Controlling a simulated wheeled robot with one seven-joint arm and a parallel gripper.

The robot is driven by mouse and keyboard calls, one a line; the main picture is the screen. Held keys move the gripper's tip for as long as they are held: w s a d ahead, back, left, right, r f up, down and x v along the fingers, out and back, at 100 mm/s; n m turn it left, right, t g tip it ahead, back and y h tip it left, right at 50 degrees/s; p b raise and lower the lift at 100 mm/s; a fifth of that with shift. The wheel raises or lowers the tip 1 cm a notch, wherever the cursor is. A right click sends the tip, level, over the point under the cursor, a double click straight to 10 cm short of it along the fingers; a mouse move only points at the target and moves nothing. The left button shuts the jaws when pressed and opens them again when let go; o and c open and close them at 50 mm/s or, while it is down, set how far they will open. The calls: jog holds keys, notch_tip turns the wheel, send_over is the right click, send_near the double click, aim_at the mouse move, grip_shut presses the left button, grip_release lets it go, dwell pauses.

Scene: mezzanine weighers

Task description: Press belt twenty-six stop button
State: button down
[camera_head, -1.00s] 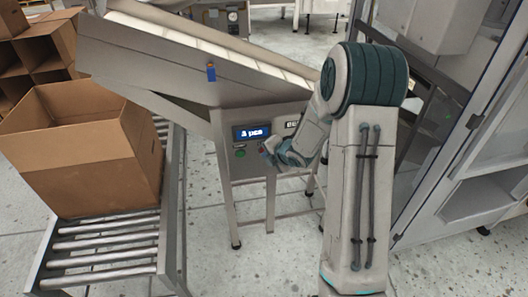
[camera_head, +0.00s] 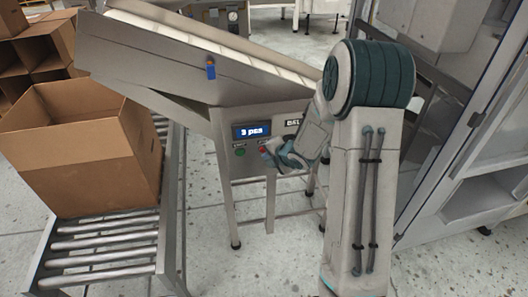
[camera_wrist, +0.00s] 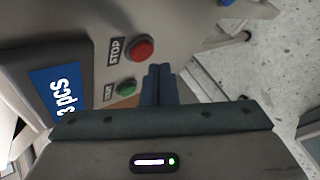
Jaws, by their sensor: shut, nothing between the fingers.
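The red stop button (camera_wrist: 141,49) sits on the metal control panel beside a label reading STOP, in the wrist view. In the head view the red button (camera_head: 262,149) shows just left of my gripper (camera_head: 268,149). A green button (camera_wrist: 126,88) is beside it, and it also shows in the head view (camera_head: 239,152). The blue display (camera_head: 251,131) reads "3 pcs". A plate with dark letters (camera_head: 293,122) is partly hidden by my arm. In the wrist view my gripper (camera_wrist: 160,70) is shut and empty, its tips close to the red button; I cannot tell whether they touch.
An open cardboard box (camera_head: 90,150) stands on a roller conveyor (camera_head: 105,250) at the left. The inclined belt's metal side (camera_head: 150,58) carries a blue part (camera_head: 211,68). A glass-sided cabinet (camera_head: 470,190) stands at the right. Speckled floor is clear in front.

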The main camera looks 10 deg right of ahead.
jog(key=s+b, duration=0.2)
jog(key=s, duration=0.3)
dwell(0.5)
dwell(0.6)
jog(key=s+d+r+m+g+h+p, duration=0.25)
jog(key=s+d+r+m+h, duration=0.2)
jog(key=s+r+m, duration=0.6)
jog(key=s+a+r+m+g+p, duration=0.1)
jog(key=s+a+r+m+g, duration=0.1)
jog(key=s+r+m, duration=0.2)
jog(key=s+a+r+m+g+p, duration=0.1)
jog(key=s+a+r+m, duration=0.2)
jog(key=s+m, duration=0.7)
jog(key=shift+s+r+m+g+y, duration=0.35)
jog(key=shift+r, duration=0.15)
jog(key=shift+a, duration=0.1)
